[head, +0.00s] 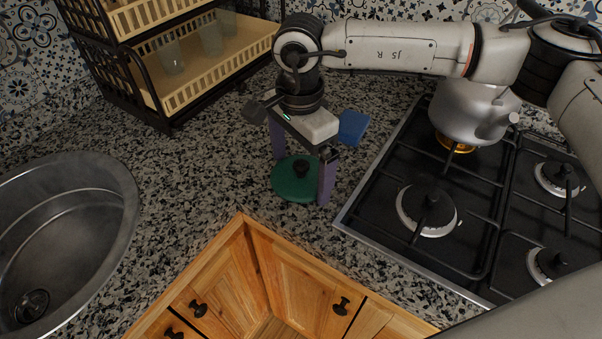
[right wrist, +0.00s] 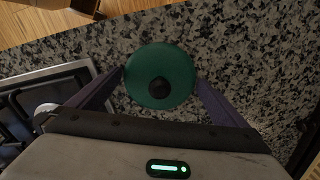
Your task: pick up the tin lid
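The tin lid (head: 291,182) is a green disc with a black knob, lying on the speckled counter. It also shows in the right wrist view (right wrist: 147,63), with its knob in the middle. My right gripper (head: 301,180) points down over the lid. Its two purple fingers are spread wide, one on each side of the lid. In the right wrist view the fingertips (right wrist: 160,82) lie close to the lid's edges; I cannot tell if they touch it. My left gripper is not in view.
A blue sponge-like block (head: 353,127) lies behind the gripper. A gas hob (head: 400,247) with a kettle (head: 470,115) is at right. A sink (head: 116,220) is at left, and a dish rack (head: 150,92) stands behind. The counter edge is just in front of the lid.

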